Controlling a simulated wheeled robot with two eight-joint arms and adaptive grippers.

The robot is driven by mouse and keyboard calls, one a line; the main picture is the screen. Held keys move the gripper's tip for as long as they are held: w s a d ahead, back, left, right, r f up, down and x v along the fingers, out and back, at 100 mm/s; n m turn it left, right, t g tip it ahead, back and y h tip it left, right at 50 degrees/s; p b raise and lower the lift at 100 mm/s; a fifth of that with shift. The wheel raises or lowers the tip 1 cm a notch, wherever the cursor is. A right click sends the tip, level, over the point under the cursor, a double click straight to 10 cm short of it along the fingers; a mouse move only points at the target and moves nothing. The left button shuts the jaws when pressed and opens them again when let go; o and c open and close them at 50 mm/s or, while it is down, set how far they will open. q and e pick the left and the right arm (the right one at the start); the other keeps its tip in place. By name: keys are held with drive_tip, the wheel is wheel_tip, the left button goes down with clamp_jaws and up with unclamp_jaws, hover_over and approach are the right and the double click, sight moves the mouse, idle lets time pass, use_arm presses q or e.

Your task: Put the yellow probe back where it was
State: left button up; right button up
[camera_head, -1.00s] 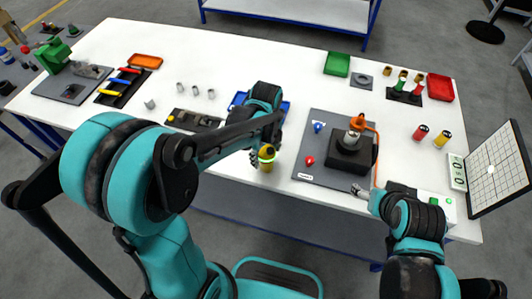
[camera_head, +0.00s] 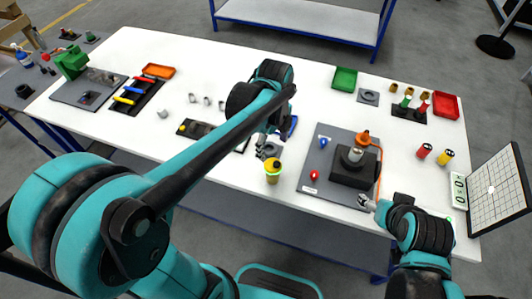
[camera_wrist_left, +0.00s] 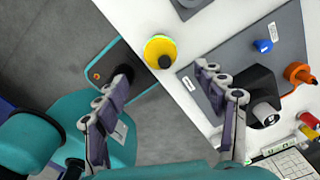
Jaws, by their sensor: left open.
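A yellow cylinder (camera_head: 272,172) with a dark top centre, which I take to be the yellow probe, stands upright near the table's front edge. It also shows in the left wrist view (camera_wrist_left: 157,50), just beyond and between the spread fingers. My left gripper (camera_head: 268,150) is open and empty, behind the cylinder in the head view; the wrist view shows its two fingers apart (camera_wrist_left: 165,80). My right gripper (camera_head: 366,203) is low at the front right, beside the grey mat; its jaws are too small to read. Another yellow cylinder (camera_head: 445,157) stands at the right beside a red one (camera_head: 424,151).
A grey mat (camera_head: 312,187) holds a black block (camera_head: 350,174), a blue piece and a red piece. A dark tray (camera_head: 202,130) lies left of the left forearm. Table around the cylinder is partly clear.

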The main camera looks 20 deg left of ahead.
use_arm(q)
drive_tip(key=s+a+n+t, duration=0.2)
drive_tip(key=s+n, duration=0.3)
drive_tip(key=n, duration=0.6)
drive_tip(key=s+a+r+n+t, duration=0.1)
drive_tip(key=s+n+t, duration=0.4)
drive_tip(key=n, duration=0.7)
drive_tip(key=shift+a, duration=0.7)
wheel_tip(320, 180, down, 4)
drive_tip(key=b, duration=0.4)
drive_tip(key=shift+s+f, duration=0.1)
drive_tip(key=shift+f, duration=0.05)
